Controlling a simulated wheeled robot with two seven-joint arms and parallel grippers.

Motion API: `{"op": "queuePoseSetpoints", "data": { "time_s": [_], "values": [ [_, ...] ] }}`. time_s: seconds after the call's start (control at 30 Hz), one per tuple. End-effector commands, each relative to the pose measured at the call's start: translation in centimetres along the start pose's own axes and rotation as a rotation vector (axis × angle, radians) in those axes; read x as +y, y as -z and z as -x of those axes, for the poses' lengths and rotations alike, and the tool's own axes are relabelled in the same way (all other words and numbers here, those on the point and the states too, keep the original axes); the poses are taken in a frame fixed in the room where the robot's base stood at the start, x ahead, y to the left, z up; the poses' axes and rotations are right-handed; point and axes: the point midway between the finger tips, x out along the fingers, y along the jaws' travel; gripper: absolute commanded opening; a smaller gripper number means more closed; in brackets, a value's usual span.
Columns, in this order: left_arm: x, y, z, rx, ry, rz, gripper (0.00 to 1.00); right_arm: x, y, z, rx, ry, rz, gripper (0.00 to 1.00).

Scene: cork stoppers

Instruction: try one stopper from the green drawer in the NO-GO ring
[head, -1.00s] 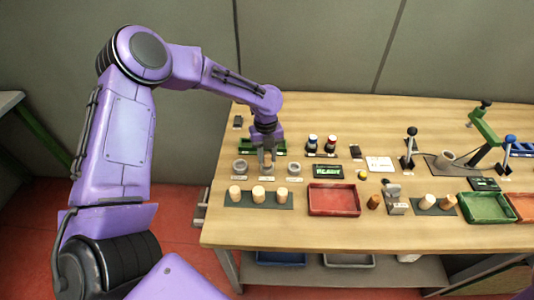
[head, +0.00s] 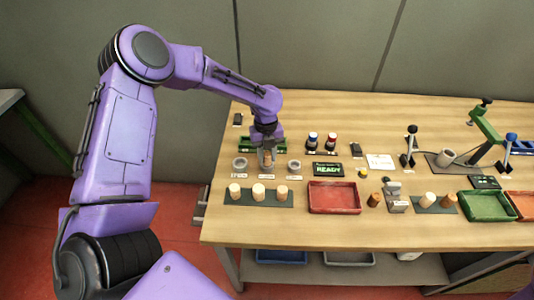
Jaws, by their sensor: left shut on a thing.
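My left gripper (head: 267,160) comes down over the row of three grey rings and is shut on a cork stopper (head: 267,156), tan and upright between the fingers. It is at the middle ring (head: 266,168), which it largely hides; I cannot tell whether the stopper is inside the ring or just above it. The left ring (head: 239,164) and the right ring (head: 294,166) look empty. Their labels are too small to read, so I cannot tell which is NO-GO. The green drawer (head: 247,145) lies behind the gripper, partly hidden. My right gripper is not in view.
Three pale stoppers stand on a dark mat (head: 247,200) in front of the rings. A red tray (head: 334,198) lies right of it, and a display (head: 327,169) reads READY. A green tray (head: 487,206) and a green press (head: 483,122) are at the right.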

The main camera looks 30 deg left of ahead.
Motion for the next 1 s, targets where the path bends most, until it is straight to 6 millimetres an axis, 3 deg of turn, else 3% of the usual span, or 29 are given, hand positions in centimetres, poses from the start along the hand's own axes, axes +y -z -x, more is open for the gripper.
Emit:
{"op": "queuePoseSetpoints", "data": {
  "time_s": [0.17, 0.2, 0.27, 0.63, 1.0],
  "values": [
    [0.0, 0.0, -0.2, 0.0, 0.0, 0.0, 0.04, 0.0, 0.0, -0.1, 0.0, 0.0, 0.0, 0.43],
    [0.0, 0.0, -0.2, 0.0, 0.0, 0.0, 0.41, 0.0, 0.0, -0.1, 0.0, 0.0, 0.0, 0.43],
    [0.0, 0.0, -0.2, 0.0, 0.0, 0.0, 0.61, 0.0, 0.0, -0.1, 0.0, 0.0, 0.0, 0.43],
    [0.0, -0.1, 0.5, -0.001, 0.001, 0.0, 0.61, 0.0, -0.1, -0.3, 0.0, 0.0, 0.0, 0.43],
    [0.0, -0.1, 8.5, -0.003, 0.002, -0.001, 0.61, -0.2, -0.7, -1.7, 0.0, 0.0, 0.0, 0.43]
  ]
}}
